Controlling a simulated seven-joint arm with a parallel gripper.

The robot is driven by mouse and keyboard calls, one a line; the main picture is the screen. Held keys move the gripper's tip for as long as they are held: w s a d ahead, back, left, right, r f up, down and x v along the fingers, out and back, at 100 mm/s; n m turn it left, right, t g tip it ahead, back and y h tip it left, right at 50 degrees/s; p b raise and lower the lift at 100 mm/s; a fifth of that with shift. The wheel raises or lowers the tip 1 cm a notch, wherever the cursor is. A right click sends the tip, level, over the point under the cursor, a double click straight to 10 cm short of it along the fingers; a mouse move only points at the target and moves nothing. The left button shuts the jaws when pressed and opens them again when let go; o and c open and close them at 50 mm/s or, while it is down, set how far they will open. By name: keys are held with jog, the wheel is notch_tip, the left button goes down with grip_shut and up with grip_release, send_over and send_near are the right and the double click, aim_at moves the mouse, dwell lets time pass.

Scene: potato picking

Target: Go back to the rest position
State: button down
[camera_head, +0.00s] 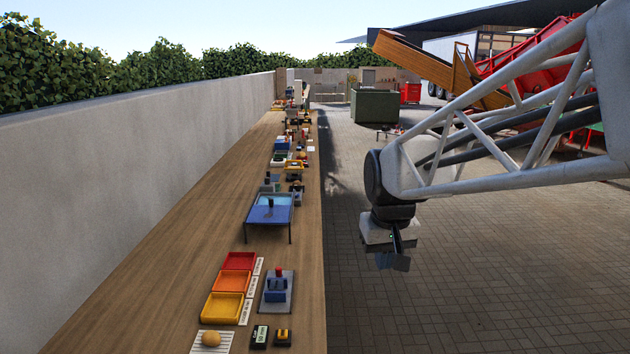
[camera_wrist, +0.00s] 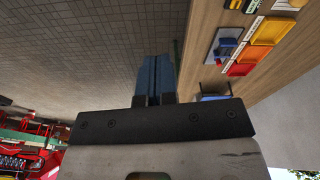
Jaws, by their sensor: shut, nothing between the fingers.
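My gripper (camera_head: 394,258) hangs from my white truss arm, to the right of the long wooden bench, over the paved yard. It points downward and holds nothing. In the wrist view my gripper's two blue-grey fingers (camera_wrist: 156,78) are together, with paving behind them. No rest stand or marker for the arm is visible.
The wooden bench (camera_head: 180,250) runs along a concrete wall (camera_head: 140,150). On it are red (camera_head: 239,261), orange (camera_head: 232,282) and yellow (camera_head: 222,307) trays, a potato (camera_head: 211,339) and a blue-topped table (camera_head: 270,209). The paving (camera_head: 460,290) below my gripper is clear. A green container (camera_head: 375,106) stands farther back.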

jog(key=s+d+f+m, duration=0.1)
jog(key=s+d+f, duration=0.1)
jog(key=s, duration=0.8)
jog(key=s+d+f+m, duration=0.1)
jog(key=s+d+f, duration=0.1)
jog(key=s, duration=0.9)
jog(key=shift+s+d+f+t, duration=0.3)
jog(key=shift+d+t, duration=0.1)
jog(key=shift+d, duration=0.3)
dwell(1.0)
